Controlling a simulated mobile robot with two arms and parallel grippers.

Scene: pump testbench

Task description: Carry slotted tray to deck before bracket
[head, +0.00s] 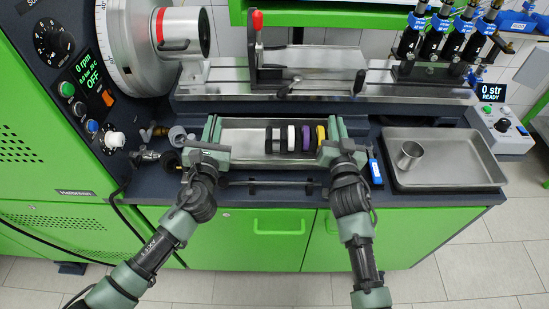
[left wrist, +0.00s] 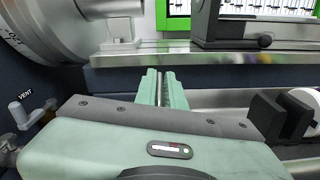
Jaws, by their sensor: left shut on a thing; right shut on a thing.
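The slotted tray (head: 244,139), a long metal tray, holds several upright discs in black, white, purple and yellow towards its right half. It is at the dark deck (head: 376,122) in front of the bracket with a red-knobbed lever (head: 256,50). Whether it rests on the deck or hangs just above it, I cannot tell. My left gripper (head: 211,131) is shut on its left end, and my right gripper (head: 332,131) is shut on its right end. In the left wrist view, the left gripper's green fingers (left wrist: 162,90) point towards the metal rail; the grasped edge is hard to see.
A shallow metal tray (head: 440,176) with a cup (head: 409,155) stands on the right. A blue-handled tool (head: 374,168) lies beside my right gripper. Fittings (head: 150,155) crowd the left. A thin rod (head: 265,183) runs along the front. The metal rail (head: 210,91) bounds the back.

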